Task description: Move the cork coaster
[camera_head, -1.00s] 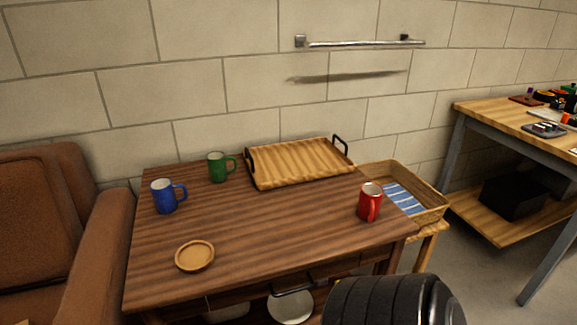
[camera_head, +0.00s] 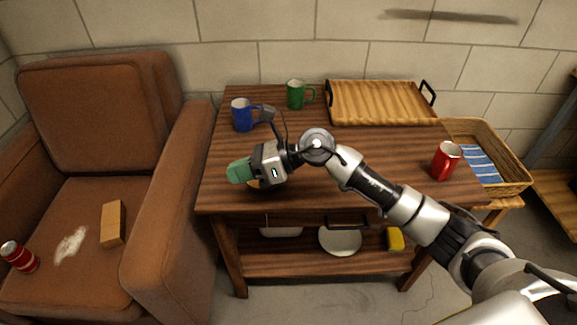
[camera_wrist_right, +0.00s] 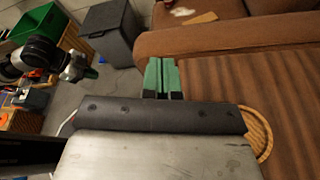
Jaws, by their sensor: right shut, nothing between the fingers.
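The cork coaster (camera_head: 254,185) lies on the wooden table (camera_head: 330,165) near its front left; my right gripper hides most of it in the head view. In the right wrist view, the coaster's curved woven-looking edge (camera_wrist_right: 260,132) shows beside the gripper body. My right gripper (camera_head: 237,171) is over the table's left part, beside and above the coaster. Its green fingers (camera_wrist_right: 161,75) are together with nothing between them. What looks like my left gripper (camera_wrist_right: 88,74) shows small at the left of the right wrist view; its finger state is unclear.
A brown armchair (camera_head: 165,225) adjoins the left side. The table's middle is clear.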

